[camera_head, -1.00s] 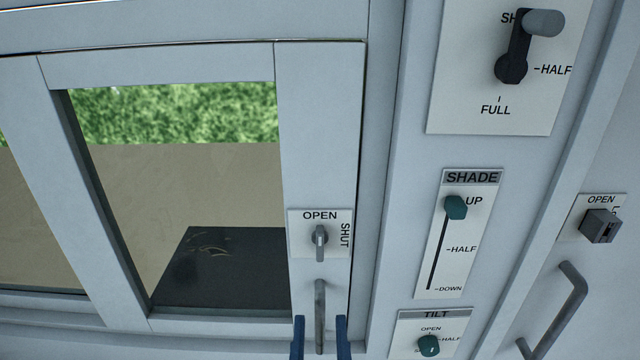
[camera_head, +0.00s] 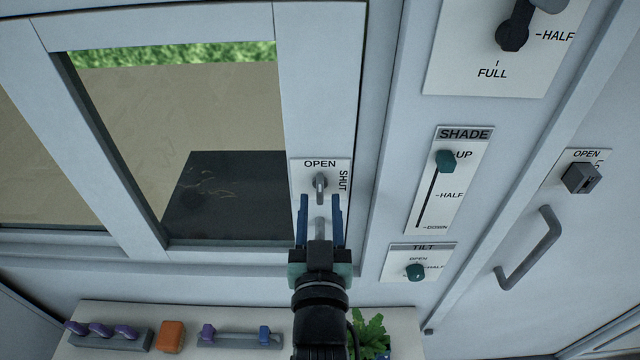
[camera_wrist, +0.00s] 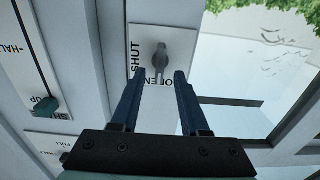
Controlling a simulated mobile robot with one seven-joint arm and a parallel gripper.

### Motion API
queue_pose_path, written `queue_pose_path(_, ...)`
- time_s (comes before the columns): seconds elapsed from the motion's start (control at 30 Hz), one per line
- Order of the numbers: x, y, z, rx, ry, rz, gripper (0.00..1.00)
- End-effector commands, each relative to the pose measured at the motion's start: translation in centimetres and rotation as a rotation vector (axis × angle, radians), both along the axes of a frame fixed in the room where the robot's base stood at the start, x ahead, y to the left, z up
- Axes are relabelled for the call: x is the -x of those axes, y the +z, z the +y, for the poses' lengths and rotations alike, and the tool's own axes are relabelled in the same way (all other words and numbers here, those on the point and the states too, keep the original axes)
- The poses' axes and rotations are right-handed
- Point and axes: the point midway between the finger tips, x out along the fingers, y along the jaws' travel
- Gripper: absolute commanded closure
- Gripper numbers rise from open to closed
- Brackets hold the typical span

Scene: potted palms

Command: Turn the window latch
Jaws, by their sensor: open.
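The window latch (camera_head: 320,186) is a small grey lever on a white plate (camera_head: 303,176) marked OPEN and SHUT, fixed to the right upright of the window frame. In the wrist view the latch (camera_wrist: 160,58) stands just beyond and between the tips of my open gripper (camera_wrist: 160,75). The fingers appear apart from the lever.
To the right are a shade slider (camera_head: 445,161), a tilt knob (camera_head: 415,272), a dark lever (camera_head: 512,36) and a door handle (camera_head: 532,250). Below, a ledge (camera_head: 240,312) holds an orange block (camera_head: 171,336), purple and blue pieces and a green plant (camera_head: 371,335).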

Motion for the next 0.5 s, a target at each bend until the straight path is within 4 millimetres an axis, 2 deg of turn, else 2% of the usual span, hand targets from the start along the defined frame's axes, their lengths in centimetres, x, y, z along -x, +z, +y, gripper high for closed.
queue_pose_path(0.03, -0.8, 0.4, 0.0, 0.001, 0.0, -0.001, 0.55)
queue_pose_path(0.2, -2.4, 0.2, 0.0, 0.002, -0.001, -0.001, 0.55)
queue_pose_path(0.5, -3.0, 0.0, 0.0, 0.0, 0.0, -0.001, 0.55)
